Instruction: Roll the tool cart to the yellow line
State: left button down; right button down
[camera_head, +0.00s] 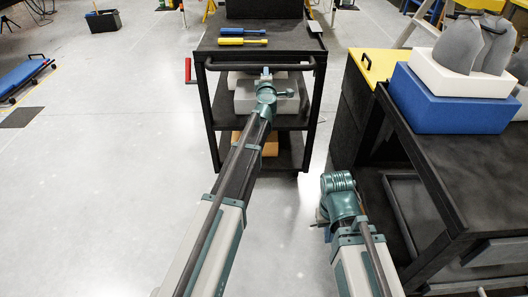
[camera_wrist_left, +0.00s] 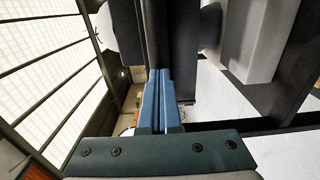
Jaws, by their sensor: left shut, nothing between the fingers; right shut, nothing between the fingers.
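The tool cart (camera_head: 306,95) is a black cart with shelves, standing ahead of me with a dark handle bar (camera_head: 228,67) along its near side. Two screwdrivers, blue and yellow, lie on its top. My left gripper (camera_head: 265,73) is at the middle of the handle bar, shut and empty. In the left wrist view its blue fingers (camera_wrist_left: 158,102) are together, close by a dark bar; I cannot tell whether they touch it. My right gripper (camera_head: 322,216) is low beside the workbench, shut and empty, its fingers mostly hidden by the wrist.
A black workbench (camera_head: 460,165) with a blue-and-white block and grey rounded shapes stands close on the right. A black cabinet with a yellow top (camera_head: 376,63) is beside the cart. A blue creeper (camera_head: 22,75) lies far left. Grey floor left of the cart is clear.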

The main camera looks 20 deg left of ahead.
pick_arm(q)
jog(key=shift+x, duration=1.9)
jog(key=v, duration=0.8)
jog(key=shift+s, duration=0.1)
